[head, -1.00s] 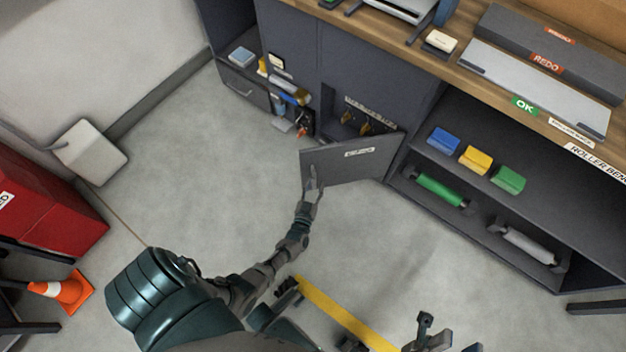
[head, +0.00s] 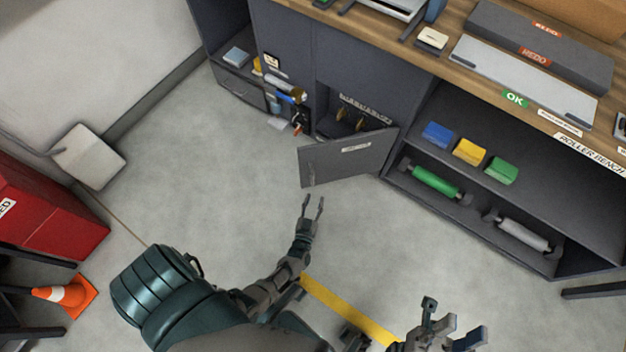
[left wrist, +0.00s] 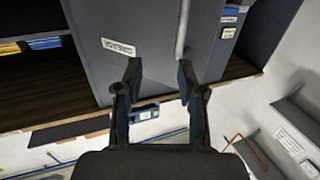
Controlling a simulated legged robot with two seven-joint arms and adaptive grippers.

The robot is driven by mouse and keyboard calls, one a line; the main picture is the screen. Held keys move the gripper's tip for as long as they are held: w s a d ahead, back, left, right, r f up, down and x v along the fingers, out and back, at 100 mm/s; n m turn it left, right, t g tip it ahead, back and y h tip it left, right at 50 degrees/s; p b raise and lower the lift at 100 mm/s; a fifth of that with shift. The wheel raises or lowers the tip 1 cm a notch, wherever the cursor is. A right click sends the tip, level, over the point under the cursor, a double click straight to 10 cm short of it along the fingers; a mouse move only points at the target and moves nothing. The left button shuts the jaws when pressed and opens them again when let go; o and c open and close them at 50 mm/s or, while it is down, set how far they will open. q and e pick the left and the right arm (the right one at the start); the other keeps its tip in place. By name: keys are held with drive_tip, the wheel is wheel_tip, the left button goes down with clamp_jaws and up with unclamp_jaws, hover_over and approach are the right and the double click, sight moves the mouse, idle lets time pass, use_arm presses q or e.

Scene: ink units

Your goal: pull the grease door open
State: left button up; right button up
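The grease door (head: 340,163) is a grey panel with a white label, swung out from the cabinet front at a wide angle. The compartment behind it (head: 352,118) shows, with brass-coloured items inside. My left gripper (head: 313,203) is open and empty, just in front of the door's lower free corner and apart from it. In the left wrist view, the open fingers (left wrist: 160,72) stand before a grey labelled panel (left wrist: 145,25) with an upright bar handle (left wrist: 182,35); nothing is between them. My right gripper (head: 453,322) is open and empty at the bottom edge.
Right of the door, an open shelf (head: 408,172) holds blue, yellow and green blocks and two rollers. Tools hang left of the compartment (head: 290,97). The floor between is clear.

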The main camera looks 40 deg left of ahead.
use_arm(q)
drive_tip(key=s+d, duration=0.6)
drive_tip(key=shift+s+p, duration=0.3)
drive_tip(key=shift+p, duration=0.1)
idle(0.3)
drive_tip(key=shift+d, duration=0.1)
